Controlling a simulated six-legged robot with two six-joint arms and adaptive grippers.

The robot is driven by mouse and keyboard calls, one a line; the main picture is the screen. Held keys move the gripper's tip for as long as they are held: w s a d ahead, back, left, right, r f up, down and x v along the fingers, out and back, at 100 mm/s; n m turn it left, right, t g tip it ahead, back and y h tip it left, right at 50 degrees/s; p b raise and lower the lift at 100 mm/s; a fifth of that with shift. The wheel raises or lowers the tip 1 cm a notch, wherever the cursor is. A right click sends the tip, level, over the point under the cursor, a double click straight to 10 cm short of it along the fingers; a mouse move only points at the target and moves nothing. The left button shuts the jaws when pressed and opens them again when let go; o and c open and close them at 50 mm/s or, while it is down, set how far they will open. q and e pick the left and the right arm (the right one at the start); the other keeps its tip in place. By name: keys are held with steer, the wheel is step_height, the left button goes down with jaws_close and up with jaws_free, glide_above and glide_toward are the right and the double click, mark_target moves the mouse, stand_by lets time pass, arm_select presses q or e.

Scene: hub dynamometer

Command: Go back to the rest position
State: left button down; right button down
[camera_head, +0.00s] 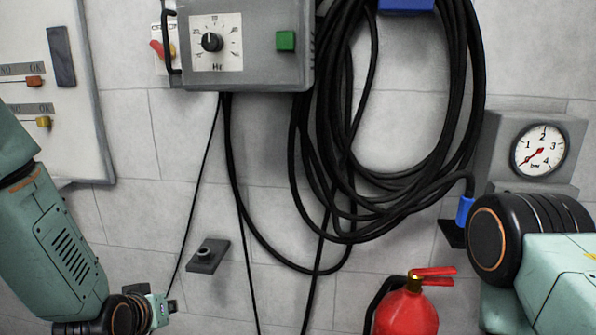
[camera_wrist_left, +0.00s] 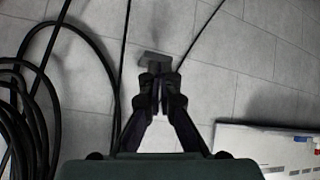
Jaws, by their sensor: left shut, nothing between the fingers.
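My left arm comes in from the left in the head view, and only its lower links show there, with the wrist at the bottom edge. In the left wrist view, my left gripper (camera_wrist_left: 160,80) is shut and empty, its dark fingertips close together in front of the tiled wall.
A grey control box (camera_head: 262,60) with a dial hangs on the wall. Coiled black cable (camera_head: 335,190) hangs beside it. A pressure gauge (camera_head: 538,150) is at the right, and a red fire extinguisher (camera_head: 408,310) stands below. A white board (camera_head: 80,125) is at the left.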

arm_select(q)
steer(key=s+f+g+b, duration=0.1)
steer(key=s+f+g, duration=0.2)
steer(key=s+f, duration=0.5)
steer(key=s+d+f+m+g+b, duration=0.1)
steer(key=s+f+g, duration=0.2)
steer(key=s+f, duration=0.5)
steer(key=s+d+f+m+g+b, duration=0.1)
steer(key=s+f+g, duration=0.3)
steer(key=s+f, duration=0.5)
steer(key=s, duration=0.9)
steer(key=shift+s+d+b, duration=0.2)
steer(key=shift+s+b, duration=0.1)
steer(key=shift+r, duration=0.1)
steer(key=shift+a, duration=0.1)
